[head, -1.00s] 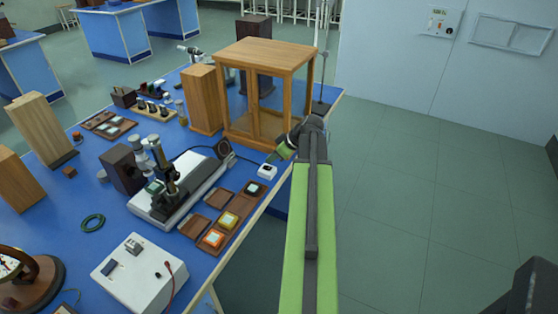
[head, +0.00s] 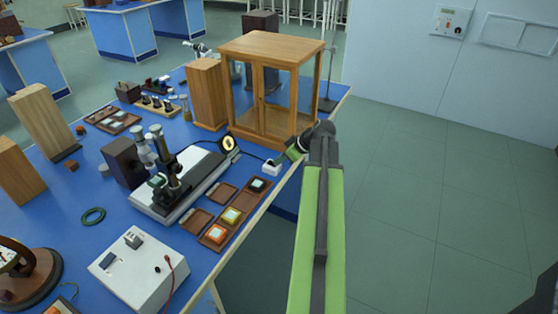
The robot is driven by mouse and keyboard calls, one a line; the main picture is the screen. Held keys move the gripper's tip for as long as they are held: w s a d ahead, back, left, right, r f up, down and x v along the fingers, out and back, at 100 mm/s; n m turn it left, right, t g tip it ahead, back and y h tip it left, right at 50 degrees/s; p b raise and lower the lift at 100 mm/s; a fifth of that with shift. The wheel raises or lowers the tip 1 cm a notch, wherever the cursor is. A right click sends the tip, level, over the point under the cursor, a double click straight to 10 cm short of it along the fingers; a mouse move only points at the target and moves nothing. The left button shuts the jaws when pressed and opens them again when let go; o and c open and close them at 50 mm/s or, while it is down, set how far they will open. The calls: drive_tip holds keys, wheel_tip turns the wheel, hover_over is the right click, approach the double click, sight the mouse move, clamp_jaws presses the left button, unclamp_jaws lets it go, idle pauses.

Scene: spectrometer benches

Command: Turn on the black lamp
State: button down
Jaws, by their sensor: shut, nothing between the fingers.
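The black lamp (head: 229,144) is a small round black head beside the wooden cabinet, at the far end of the spectrometer. Its face glows pale yellow. A small white switch box (head: 271,168) sits near the right edge of the blue bench, and a dark cable runs from it towards the lamp. My gripper (head: 281,160) is shut and empty, at the box's upper right side. Its tips are close to the box; I cannot tell whether they touch it. My green and black arm reaches up from the bottom and hides part of the bench edge.
A glass-sided wooden cabinet (head: 262,125) stands just behind my gripper. The spectrometer (head: 180,182) and brown trays with coloured blocks (head: 231,216) lie to the left. A white instrument box (head: 139,270) is nearer. The floor on the right is clear.

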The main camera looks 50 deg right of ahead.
drive_tip(key=shift+w+a+r+p, duration=0.15)
drive_tip(key=shift+r+p, duration=0.5)
drive_tip(key=shift+r, duration=0.15)
drive_tip(key=shift+r, duration=0.1)
drive_tip(key=p+v, duration=1)
drive_tip(key=v, duration=0.3)
